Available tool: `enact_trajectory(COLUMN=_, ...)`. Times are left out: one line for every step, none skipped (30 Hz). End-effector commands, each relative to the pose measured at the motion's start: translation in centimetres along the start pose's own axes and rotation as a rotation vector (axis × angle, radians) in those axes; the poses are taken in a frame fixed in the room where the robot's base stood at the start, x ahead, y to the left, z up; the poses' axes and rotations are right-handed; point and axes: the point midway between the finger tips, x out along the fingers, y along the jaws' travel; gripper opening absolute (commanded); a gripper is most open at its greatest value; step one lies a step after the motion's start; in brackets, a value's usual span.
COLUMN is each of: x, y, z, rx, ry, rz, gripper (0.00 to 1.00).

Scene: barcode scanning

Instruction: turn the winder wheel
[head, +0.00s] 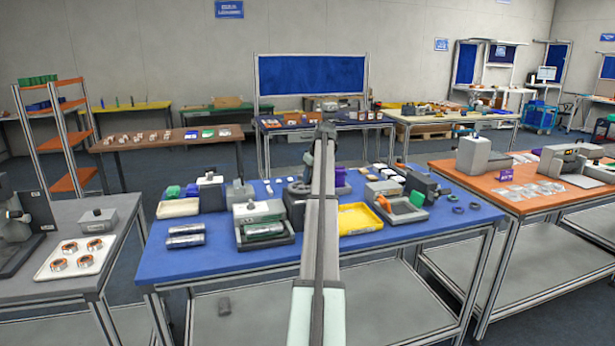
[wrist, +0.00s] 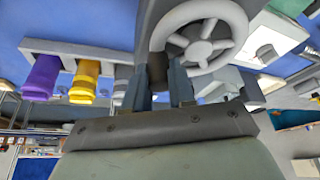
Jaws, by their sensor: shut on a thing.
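In the wrist view the winder wheel (wrist: 238,22) is a light grey ring with thick spokes and a round hub, at the top right of centre. A short dark handle (wrist: 157,70) stands at the wheel's lower left edge. My gripper (wrist: 160,80) is shut on this handle, with one blue-grey finger on each side. The fingers hide part of the handle, and how it joins the rim is hard to see. A dark grey machine body rises behind it. In the head view my own arm covers the middle of the blue table, and the wheel and gripper cannot be made out.
In the wrist view a rack holds purple (wrist: 42,77) and yellow (wrist: 84,82) spools to the left. In the head view the blue table (head: 400,232) carries a yellow tray (head: 360,219), a grey device (head: 262,222) and silver cylinders (head: 186,235). Its front strip is clear.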

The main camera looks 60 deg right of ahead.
Motion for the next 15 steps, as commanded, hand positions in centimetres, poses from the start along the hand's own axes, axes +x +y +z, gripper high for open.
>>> enact_trajectory(x=-0.2, y=-0.2, z=0.3, rx=0.042, ry=0.001, rz=0.019, gripper=0.0)
enact_trajectory(x=-0.2, y=-0.2, z=0.4, rx=0.068, ry=0.001, rz=0.03, gripper=0.0)
enact_trajectory(x=-0.3, y=-0.2, z=0.6, rx=0.103, ry=0.001, rz=0.044, gripper=0.0)
enact_trajectory(x=-0.3, y=-0.2, z=0.7, rx=0.13, ry=0.001, rz=0.055, gripper=0.0)
enact_trajectory(x=-0.4, y=-0.2, z=0.8, rx=0.156, ry=0.001, rz=0.066, gripper=0.0)
enact_trajectory(x=-0.5, y=-0.3, z=0.9, rx=0.191, ry=0.002, rz=0.081, gripper=0.0)
enact_trajectory(x=-0.5, y=-0.3, z=1.1, rx=0.217, ry=0.002, rz=0.092, gripper=0.0)
enact_trajectory(x=-0.6, y=-0.3, z=1.2, rx=0.243, ry=0.001, rz=0.103, gripper=0.0)
enact_trajectory(x=-0.6, y=-0.4, z=1.3, rx=0.278, ry=0.001, rz=0.117, gripper=0.0)
enact_trajectory(x=-0.7, y=-0.4, z=1.4, rx=0.304, ry=0.001, rz=0.128, gripper=0.0)
enact_trajectory(x=-0.7, y=-0.5, z=1.5, rx=0.33, ry=0.002, rz=0.139, gripper=0.0)
enact_trajectory(x=-0.8, y=-0.5, z=1.6, rx=0.365, ry=0.002, rz=0.154, gripper=0.0)
enact_trajectory(x=-0.8, y=-0.6, z=1.8, rx=0.392, ry=0.002, rz=0.165, gripper=0.0)
enact_trajectory(x=-0.8, y=-0.7, z=1.9, rx=0.418, ry=0.002, rz=0.175, gripper=0.0)
enact_trajectory(x=-0.9, y=-0.7, z=2.0, rx=0.453, ry=0.001, rz=0.19, gripper=0.0)
